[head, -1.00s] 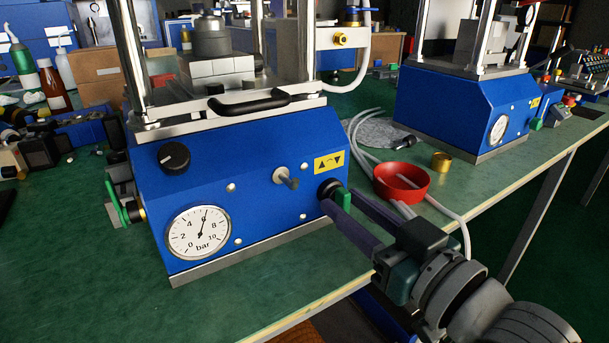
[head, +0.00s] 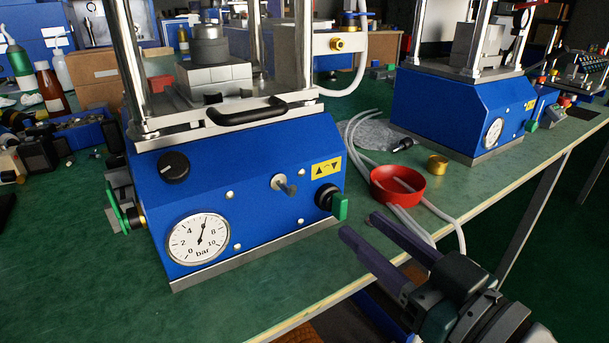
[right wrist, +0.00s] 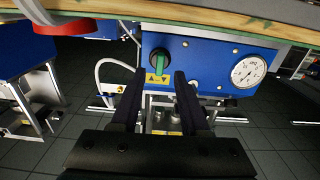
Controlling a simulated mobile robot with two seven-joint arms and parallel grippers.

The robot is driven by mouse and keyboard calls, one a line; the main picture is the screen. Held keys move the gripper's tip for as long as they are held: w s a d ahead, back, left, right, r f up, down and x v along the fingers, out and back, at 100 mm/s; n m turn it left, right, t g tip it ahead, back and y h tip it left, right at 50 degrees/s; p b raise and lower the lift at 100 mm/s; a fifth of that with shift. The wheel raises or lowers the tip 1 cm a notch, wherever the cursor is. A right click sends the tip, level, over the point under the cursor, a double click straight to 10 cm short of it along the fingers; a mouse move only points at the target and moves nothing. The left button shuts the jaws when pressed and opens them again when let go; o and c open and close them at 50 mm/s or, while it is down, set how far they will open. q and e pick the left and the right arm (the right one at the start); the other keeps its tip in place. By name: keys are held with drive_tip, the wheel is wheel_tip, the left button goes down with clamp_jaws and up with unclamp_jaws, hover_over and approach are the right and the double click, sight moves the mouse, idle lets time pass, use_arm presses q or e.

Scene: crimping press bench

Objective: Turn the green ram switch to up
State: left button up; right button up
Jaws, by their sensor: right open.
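The green ram switch (head: 340,206) is a lever on a black round base at the right of the blue press's sloped front (head: 250,205). A yellow label (head: 326,168) with up and down arrows sits above it. The lever looks roughly upright; I cannot tell exactly which arrow it points to. My right gripper (head: 359,225) is open and empty, in front of and below the switch, apart from it. In the right wrist view, which is upside down, the switch (right wrist: 160,62) lies ahead between the open fingers (right wrist: 159,82). My left gripper is not in view.
A metal pin (head: 284,185) and a black knob (head: 174,166) stick out from the same front, with a pressure gauge (head: 199,240). A red bowl (head: 398,186) with pale hoses lies to the right. A second blue press (head: 460,115) stands farther right.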

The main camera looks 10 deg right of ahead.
drive_tip(key=v, duration=0.5)
drive_tip(key=shift+s+p, duration=0.15)
drive_tip(key=shift+p, duration=0.15)
drive_tip(key=shift+r, duration=0.15)
drive_tip(key=s+d+r+m+g+h+p, duration=0.1)
drive_tip(key=s+r+g+h+p, duration=0.2)
drive_tip(key=s+r+g+p, duration=0.7)
drive_tip(key=s+d+r+m+g+h+p, duration=0.1)
drive_tip(key=s+r+g+h+p, duration=0.2)
drive_tip(key=s+r+p, duration=0.8)
drive_tip(key=w+r+p, duration=0.2)
drive_tip(key=r+p, duration=1.7)
drive_tip(key=p, duration=0.1)
drive_tip(key=w+r+p, duration=0.2)
drive_tip(key=r+p, duration=1.7)
drive_tip(key=p, duration=0.1)
drive_tip(key=shift+w, duration=0.2)
